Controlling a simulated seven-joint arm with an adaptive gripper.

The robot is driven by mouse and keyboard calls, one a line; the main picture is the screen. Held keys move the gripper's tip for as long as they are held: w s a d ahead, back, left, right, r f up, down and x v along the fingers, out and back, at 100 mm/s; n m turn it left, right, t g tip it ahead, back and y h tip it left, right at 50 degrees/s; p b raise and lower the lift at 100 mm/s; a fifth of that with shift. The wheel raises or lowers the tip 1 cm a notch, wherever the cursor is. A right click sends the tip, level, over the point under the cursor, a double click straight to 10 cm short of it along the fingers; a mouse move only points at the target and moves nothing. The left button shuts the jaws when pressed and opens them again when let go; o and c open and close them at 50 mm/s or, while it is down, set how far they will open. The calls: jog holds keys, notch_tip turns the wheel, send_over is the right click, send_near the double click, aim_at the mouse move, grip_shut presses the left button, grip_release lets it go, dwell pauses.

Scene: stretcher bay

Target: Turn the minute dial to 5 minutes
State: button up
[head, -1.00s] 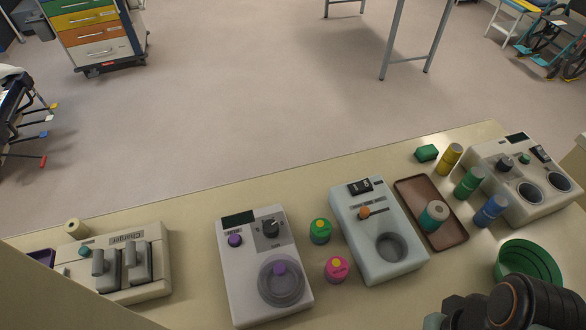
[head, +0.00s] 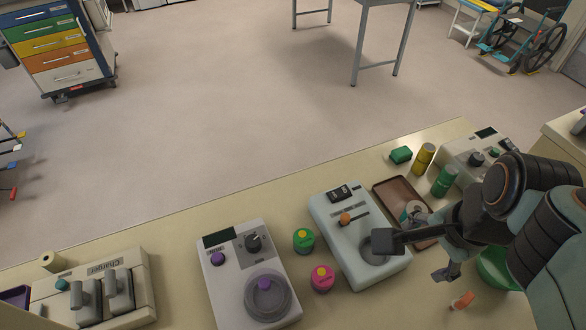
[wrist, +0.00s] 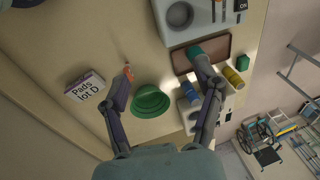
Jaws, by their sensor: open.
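A black dial (head: 254,242) with a pale pointer mark sits on a grey panel of the white device with a round clear lid (head: 268,297). A dark display (head: 219,237) and a purple knob (head: 218,259) are beside it. Another dark dial (head: 476,158) is on the grey device at the right. The scale marks are too small to read. My gripper (head: 417,258) is open and empty, well right of the white device, with one finger over the pale teal device (head: 330,218). In the wrist view my gripper (wrist: 169,80) shows its fingers spread wide; the white device is not seen there.
Green (head: 303,239) and pink (head: 322,278) jars stand between the white and teal devices. A brown tray (head: 390,189), a green bowl (wrist: 150,102) and a box of pads (wrist: 84,88) are to the right. The charger (head: 141,262) is at the left.

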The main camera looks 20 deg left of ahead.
jog(key=w+a+m, duration=0.2)
jog(key=w+a, duration=0.4)
jog(key=w, duration=0.1)
jog(key=n+g+h, duration=0.1)
jog(key=n+g, duration=0.2)
jog(key=n, duration=0.1)
send_over(253, 240)
notch_tip(253, 240, down, 18)
jog(key=shift+w+a+f, duration=0.1)
jog(key=shift+a+f, duration=0.05)
jog(key=shift+f, duration=0.5)
notch_tip(253, 240, down, 6)
jog(key=shift+r, duration=0.15)
jog(key=c, duration=1.2)
